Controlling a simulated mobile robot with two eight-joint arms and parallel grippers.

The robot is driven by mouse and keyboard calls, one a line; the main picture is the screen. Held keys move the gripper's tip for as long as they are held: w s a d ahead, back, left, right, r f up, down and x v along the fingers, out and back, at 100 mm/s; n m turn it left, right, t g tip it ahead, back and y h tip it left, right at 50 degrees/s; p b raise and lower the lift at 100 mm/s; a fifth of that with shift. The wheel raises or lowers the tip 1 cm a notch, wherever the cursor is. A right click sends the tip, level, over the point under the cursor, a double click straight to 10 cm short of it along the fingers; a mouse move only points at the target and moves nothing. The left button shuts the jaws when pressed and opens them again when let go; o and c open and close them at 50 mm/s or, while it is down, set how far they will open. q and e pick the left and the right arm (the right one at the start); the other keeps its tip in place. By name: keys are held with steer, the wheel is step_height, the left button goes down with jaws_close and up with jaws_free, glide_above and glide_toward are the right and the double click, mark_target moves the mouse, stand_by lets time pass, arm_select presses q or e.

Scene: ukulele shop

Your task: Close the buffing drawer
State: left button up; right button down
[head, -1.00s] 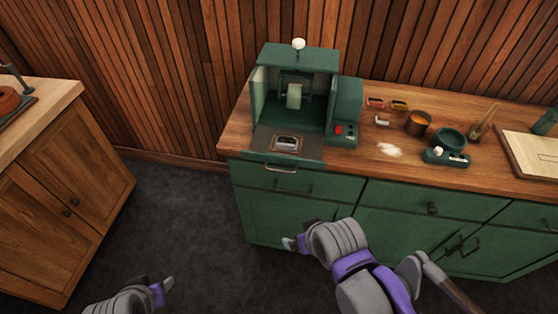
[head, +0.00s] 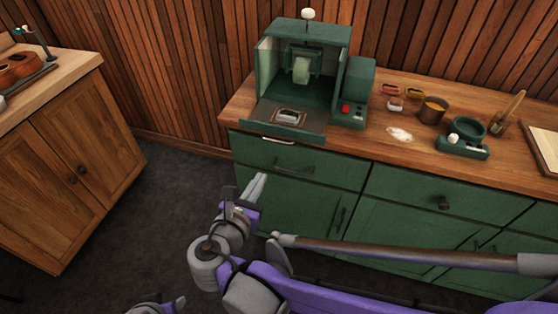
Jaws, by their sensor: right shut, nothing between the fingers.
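The buffing drawer (head: 262,113) is a flat dark tray sticking out at the front of the green buffing machine (head: 270,73). A small metal-framed piece (head: 291,117) lies on it. A pale handle (head: 279,140) shows just below its front edge. Behind it, a pale buffing wheel (head: 301,70) sits inside the open housing. My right gripper (head: 258,185) is shut and empty, its pale fingers pointing up, below and apart from the drawer, in front of the green cabinet. My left gripper (head: 176,303) is at the bottom edge, mostly cut off, so its jaws are unclear.
The wooden counter (head: 385,150) holds small colored blocks, a copper pot (head: 432,109), a green bowl (head: 468,127) and white powder (head: 399,134) to the right. A wooden cabinet (head: 70,165) stands at left. Dark floor (head: 165,205) is free between the cabinets.

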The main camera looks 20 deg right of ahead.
glide_toward(287, 118)
step_height(287, 118, down, 3)
steer(key=s+a, duration=0.2)
steer(key=shift+w+d+f+n+b, duration=0.1)
steer(key=shift+d+f+n+b, duration=0.1)
steer(key=shift+n+b, duration=0.2)
steer(key=w+d, duration=0.2)
steer(key=w, duration=0.1)
steer(key=w+d, duration=0.3)
steer(key=w, duration=0.1)
steer(key=w+d, duration=0.2)
steer(key=w, duration=0.2)
steer(key=shift+w+d, duration=0.15)
steer(key=shift+d, duration=0.2)
steer(key=shift+w+r, duration=0.1)
steer(key=shift+r, duration=0.15)
steer(key=shift+d, duration=0.1)
